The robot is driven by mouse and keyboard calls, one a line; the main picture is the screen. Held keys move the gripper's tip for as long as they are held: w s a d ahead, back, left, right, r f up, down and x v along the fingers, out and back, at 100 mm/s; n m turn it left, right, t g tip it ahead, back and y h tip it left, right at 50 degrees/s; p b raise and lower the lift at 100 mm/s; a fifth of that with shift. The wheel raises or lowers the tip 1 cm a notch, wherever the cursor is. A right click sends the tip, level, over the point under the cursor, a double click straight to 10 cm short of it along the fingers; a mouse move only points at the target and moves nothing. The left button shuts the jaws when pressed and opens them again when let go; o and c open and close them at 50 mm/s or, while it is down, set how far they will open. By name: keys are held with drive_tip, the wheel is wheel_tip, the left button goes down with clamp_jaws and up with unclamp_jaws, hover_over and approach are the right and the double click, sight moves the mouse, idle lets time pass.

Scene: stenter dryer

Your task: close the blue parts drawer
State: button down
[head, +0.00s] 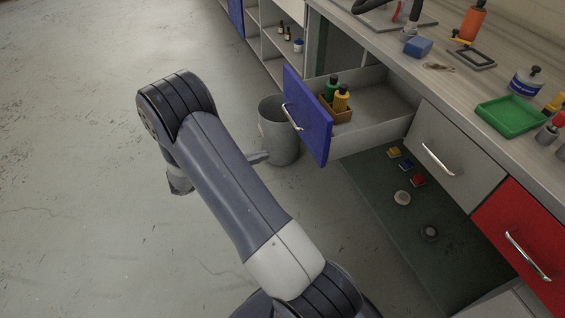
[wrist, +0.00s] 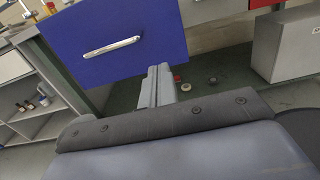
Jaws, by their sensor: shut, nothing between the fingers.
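The blue parts drawer (head: 307,115) is pulled out from the bench in the head view. In the wrist view the blue front (wrist: 115,40) fills the upper middle, handle to the left. My gripper (wrist: 159,78) is shut and empty, its fingertips near the lower edge of the blue front, right of and below the handle. I cannot tell whether they touch it. In the head view my arm hides most of the gripper; its tip (head: 262,157) shows left of the drawer.
A grey bin (head: 279,130) stands on the floor beside the drawer front. A grey drawer (head: 452,152) and a red drawer (head: 519,244) are to the right. The benchtop holds a green tray (head: 512,116) and several tools. The floor at left is clear.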

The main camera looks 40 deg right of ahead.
sight(315, 140)
drive_tip(key=x, duration=1.4)
drive_tip(key=shift+w, duration=0.1)
drive_tip(key=shift+d, duration=0.1)
drive_tip(key=shift+d, duration=0.55)
drive_tip(key=b+x, duration=0.4)
drive_tip(key=x, duration=2.3)
drive_tip(key=shift+d, duration=0.3)
drive_tip(key=shift+x, duration=0.75)
drive_tip(key=shift+d+r, duration=0.1)
drive_tip(key=shift+r, duration=0.1)
drive_tip(key=shift+r, duration=0.15)
